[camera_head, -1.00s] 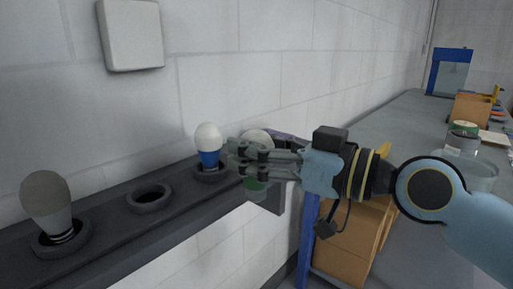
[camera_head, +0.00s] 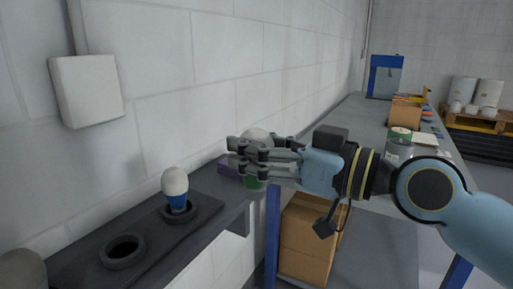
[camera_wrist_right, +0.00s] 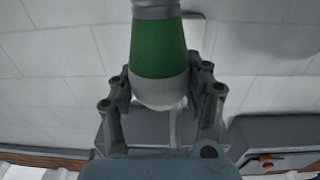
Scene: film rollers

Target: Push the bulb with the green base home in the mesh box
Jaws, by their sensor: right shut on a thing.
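My right gripper (camera_head: 262,158) is shut on the bulb with the green base (camera_head: 255,183). The bulb is upright in the head view, its pale globe above the fingers and its green base below them. In the right wrist view the green base (camera_wrist_right: 159,48) fills the upper middle, with the gripper's fingers (camera_wrist_right: 160,95) on both sides of the bulb. I cannot make out a mesh box in these frames. My left gripper is not in view.
A bulb with a blue base (camera_head: 176,190) stands in a socket on the dark shelf (camera_head: 222,188). A purple thing (camera_head: 229,166) is behind my gripper. A long grey bench (camera_head: 345,125) with cardboard boxes (camera_head: 312,235) below stands right.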

